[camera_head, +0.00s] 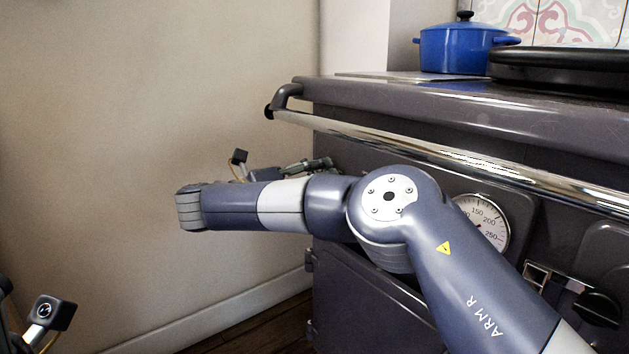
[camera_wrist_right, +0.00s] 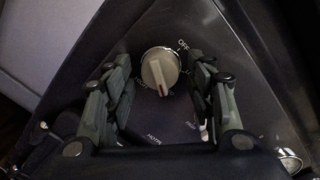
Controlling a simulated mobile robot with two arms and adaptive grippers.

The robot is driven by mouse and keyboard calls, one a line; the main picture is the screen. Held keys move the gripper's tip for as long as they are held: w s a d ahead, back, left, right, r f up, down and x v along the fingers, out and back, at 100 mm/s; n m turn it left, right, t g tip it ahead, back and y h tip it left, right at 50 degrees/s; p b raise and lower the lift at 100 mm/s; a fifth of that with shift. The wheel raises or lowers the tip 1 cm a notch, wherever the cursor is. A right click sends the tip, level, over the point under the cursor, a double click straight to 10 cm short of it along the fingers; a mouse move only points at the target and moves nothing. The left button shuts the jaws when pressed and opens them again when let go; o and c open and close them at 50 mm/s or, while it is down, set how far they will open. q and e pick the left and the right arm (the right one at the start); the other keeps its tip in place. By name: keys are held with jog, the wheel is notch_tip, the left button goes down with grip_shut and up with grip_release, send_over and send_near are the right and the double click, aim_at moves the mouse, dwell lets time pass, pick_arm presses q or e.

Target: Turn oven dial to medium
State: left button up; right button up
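The oven dial (camera_wrist_right: 158,72) is a round, pale knob with a raised grip bar, seen in the right wrist view on a dark panel. "OFF" is printed at its upper right. A small red mark sits at the lower end of the bar, which points down. My right gripper (camera_wrist_right: 156,66) is open, with one finger on each side of the dial; I cannot tell whether either touches it. In the head view my right gripper (camera_head: 306,166) shows only partly beside the stove (camera_head: 365,300), behind my arm; the dial is hidden there. My left gripper's fingers are not in view.
A shiny rail (camera_head: 440,155) runs along the stove front above my right arm. A temperature gauge (camera_head: 490,222) and a black knob (camera_head: 597,308) are on the front. A blue pot (camera_head: 458,47) stands on top. The plain wall (camera_head: 150,90) is at left.

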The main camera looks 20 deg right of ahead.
jog(key=v, duration=1.2)
jog(key=shift+r, duration=0.15)
